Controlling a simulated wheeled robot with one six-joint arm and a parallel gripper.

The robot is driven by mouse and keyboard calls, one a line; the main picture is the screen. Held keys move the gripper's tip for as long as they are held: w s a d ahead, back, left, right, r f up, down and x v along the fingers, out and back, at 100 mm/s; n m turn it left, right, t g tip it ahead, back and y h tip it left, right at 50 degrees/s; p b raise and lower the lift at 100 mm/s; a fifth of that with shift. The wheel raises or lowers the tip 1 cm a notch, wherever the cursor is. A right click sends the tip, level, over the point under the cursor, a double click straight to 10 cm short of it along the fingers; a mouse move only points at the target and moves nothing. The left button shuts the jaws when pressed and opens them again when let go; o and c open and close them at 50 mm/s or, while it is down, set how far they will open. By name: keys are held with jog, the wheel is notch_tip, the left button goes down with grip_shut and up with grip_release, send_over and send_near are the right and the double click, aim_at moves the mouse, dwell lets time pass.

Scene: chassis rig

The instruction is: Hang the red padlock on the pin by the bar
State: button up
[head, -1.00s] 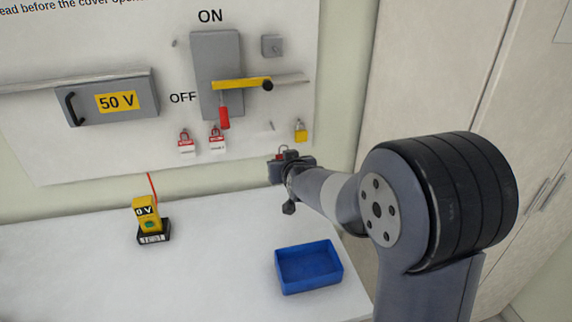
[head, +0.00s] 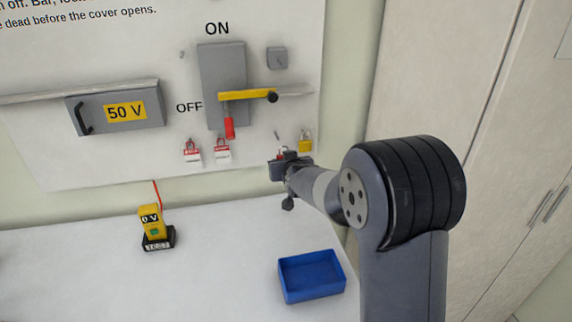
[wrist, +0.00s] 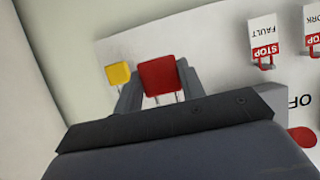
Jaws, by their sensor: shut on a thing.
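The red padlock (wrist: 159,77) is held between the two fingers of my gripper (wrist: 159,88) in the wrist view. In the head view my gripper (head: 288,164) is in front of the lower right of the board, and it mostly hides the padlock. A small thin pin (head: 277,135) sticks out just above my gripper, left of a hanging yellow padlock (head: 305,143). The yellow bar (head: 246,95) lies level across the grey switch (head: 222,82), with a black knob at its right end. I cannot tell whether the red padlock touches the pin.
The yellow padlock is close beside my fingers in the wrist view (wrist: 118,73). A blue tray (head: 311,277) and a yellow meter (head: 153,228) stand on the white table. A tall cabinet is at right.

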jog(key=shift+w+a+f+p, duration=0.1)
jog(key=shift+w+a+p, duration=0.2)
jog(key=shift+w+p, duration=0.9)
jog(key=shift+w+a+r+p, duration=0.1)
jog(key=shift+w+a+p, duration=0.35)
jog(key=shift+w, duration=1.4)
jog(key=shift+w+a+f+p, duration=0.15)
jog(key=shift+w+p, duration=0.8)
jog(key=shift+w, duration=0.55)
jog(key=shift+s, duration=0.15)
jog(key=s+d+b, duration=0.1)
jog(key=s+b, duration=0.3)
jog(key=s, duration=0.4)
jog(key=shift+s+d+r+b, duration=0.2)
jog(key=shift+s+d+b, duration=0.1)
jog(key=shift+d, duration=0.1)
